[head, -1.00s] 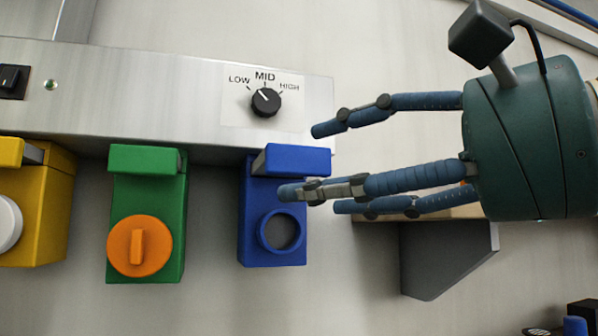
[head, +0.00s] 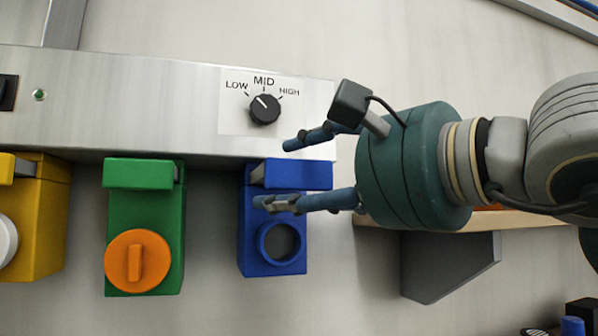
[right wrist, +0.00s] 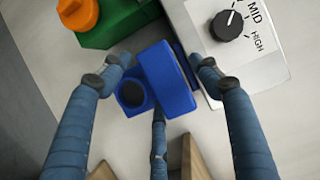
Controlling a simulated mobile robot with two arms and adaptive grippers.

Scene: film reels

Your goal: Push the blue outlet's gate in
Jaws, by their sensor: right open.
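The blue outlet (head: 272,257) hangs below the metal panel, with a round dark opening low on its front. Its blue gate (head: 300,175) sits across the top and sticks out past the body's right side. My right gripper (head: 276,174) is open and reaches in from the right, one finger above the gate and one below it. In the right wrist view the gate (right wrist: 168,82) lies between the two spread fingers of my gripper (right wrist: 160,62), and a third finger points at it from below. I cannot tell whether any finger touches it. My left gripper is not in view.
A green outlet (head: 170,225) with an orange knob (head: 137,262) and a yellow outlet (head: 45,230) stand to the left. The metal panel (head: 150,110) above carries a dial (head: 265,108) near MID. A grey bracket (head: 445,265) under a wooden shelf is at the right.

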